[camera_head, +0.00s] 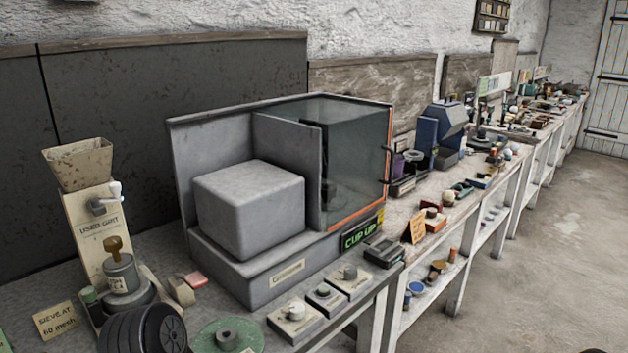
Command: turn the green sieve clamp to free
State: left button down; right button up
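A flat green disc (208,341) with a grey hub lies at the bottom edge, partly cut off. I cannot tell which green part is the sieve clamp, nor how it is turned. Neither of my grippers shows.
A large grey machine (262,283) with a glass-sided chamber and a green "CUP UP" sign (361,232) fills the middle. A hopper (80,163) stands behind the canister. Black ribbed discs (140,331) stand in front. Benches run to the right; the floor (530,270) there is clear.

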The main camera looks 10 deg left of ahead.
aim_at(88, 294)
jog(key=u, duration=1.65)
jog(key=z, duration=1.65)
jog(key=k+l, duration=0.1)
jog(key=k, duration=0.85)
